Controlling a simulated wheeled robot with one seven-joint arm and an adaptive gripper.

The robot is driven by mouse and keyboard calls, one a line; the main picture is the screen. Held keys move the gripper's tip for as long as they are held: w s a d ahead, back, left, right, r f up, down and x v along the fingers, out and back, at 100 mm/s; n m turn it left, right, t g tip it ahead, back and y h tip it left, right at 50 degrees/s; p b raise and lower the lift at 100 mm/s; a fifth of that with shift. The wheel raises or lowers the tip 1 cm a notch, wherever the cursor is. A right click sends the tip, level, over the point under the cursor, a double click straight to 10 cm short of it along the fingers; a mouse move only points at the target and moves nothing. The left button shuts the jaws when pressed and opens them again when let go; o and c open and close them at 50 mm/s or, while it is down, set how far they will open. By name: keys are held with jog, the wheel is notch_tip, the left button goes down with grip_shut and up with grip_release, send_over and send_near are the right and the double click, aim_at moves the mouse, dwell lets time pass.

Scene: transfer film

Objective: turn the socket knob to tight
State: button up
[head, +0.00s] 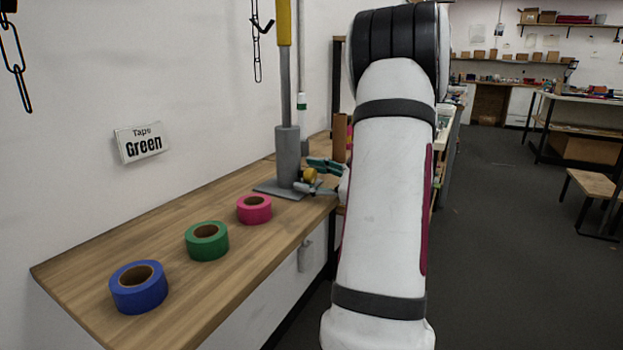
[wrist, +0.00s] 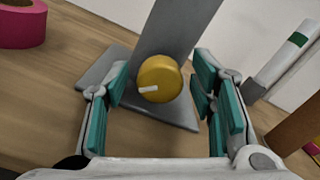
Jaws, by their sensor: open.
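The socket knob is a round yellow knob (head: 309,175) low on the side of a grey post (head: 288,150) that stands on a flat grey plate. In the wrist view the knob (wrist: 160,79) carries a white mark pointing left and slightly down. My gripper (wrist: 160,95) is open, with its teal finger pads on the left and right of the knob and visible gaps on both sides. In the head view my gripper (head: 320,178) is beside the post, partly hidden by my arm. Any markings for tight are not visible.
Blue (head: 139,288), green (head: 207,241) and pink (head: 254,209) tape rolls stand on the wooden bench (head: 85,268). A sign (head: 141,142) on the wall reads "Tape Green". A white cylinder with a green band (wrist: 287,60) and a brown object (wrist: 297,128) are at the right in the wrist view.

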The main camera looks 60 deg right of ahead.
jog(key=c, duration=1.2)
jog(key=shift+p, duration=0.35)
jog(key=m+p, duration=0.3)
jog(key=p, duration=0.1)
jog(key=shift+s+r+m, duration=0.1)
jog(key=shift+r+m, duration=0.05)
jog(key=shift+m, duration=0.15)
jog(key=m+p, duration=0.3)
jog(key=p, duration=0.1)
jog(key=shift+m+p, duration=0.3)
jog(key=shift+m, duration=0.1)
jog(key=shift+f, duration=0.2)
jog(key=o, duration=1.2)
